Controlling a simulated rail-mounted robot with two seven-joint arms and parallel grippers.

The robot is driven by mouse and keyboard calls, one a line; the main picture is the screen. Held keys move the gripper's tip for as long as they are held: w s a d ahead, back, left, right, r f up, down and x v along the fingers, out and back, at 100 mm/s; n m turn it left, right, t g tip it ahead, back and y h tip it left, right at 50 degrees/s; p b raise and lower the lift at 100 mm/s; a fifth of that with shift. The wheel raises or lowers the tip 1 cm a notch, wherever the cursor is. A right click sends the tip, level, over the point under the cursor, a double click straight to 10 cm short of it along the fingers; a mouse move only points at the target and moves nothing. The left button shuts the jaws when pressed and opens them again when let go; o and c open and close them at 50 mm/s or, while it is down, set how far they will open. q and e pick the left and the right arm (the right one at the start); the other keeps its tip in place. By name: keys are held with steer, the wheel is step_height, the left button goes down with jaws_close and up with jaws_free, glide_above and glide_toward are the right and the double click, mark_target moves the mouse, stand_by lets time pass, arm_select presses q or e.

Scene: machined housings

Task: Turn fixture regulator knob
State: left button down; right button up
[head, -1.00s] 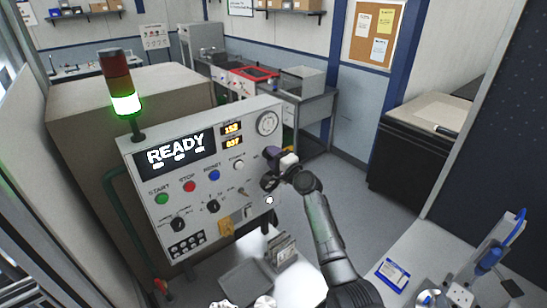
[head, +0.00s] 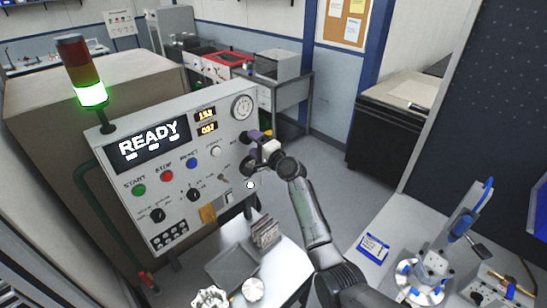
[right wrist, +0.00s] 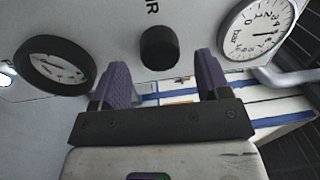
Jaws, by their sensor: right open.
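The control panel (head: 120,185) stands at the left of the head view with its display reading READY. In the right wrist view a round black knob (right wrist: 160,45) sits on the panel face, below partly cut-off lettering. My right gripper (right wrist: 163,80) is open, its two purple fingers apart and nothing held between them. The knob appears between the fingertips in the picture; contact cannot be seen. In the head view the right gripper (head: 260,137) is at the panel's right edge, below the dial gauge (head: 243,107), and hides the knob. My left gripper is not in view.
A black-rimmed gauge (right wrist: 55,65) is left of the knob and a white bar gauge (right wrist: 257,32) is right of it. Below the panel are a grey tray (head: 232,266) and upright plates (head: 265,233). Open floor lies right of the panel.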

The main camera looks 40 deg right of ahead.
steer(key=s+b, duration=0.1)
steer(key=s, duration=1)
steer(key=shift+s+f+b, duration=0.35)
steer(key=shift+f+b, duration=0.05)
steer(key=shift+f, duration=0.05)
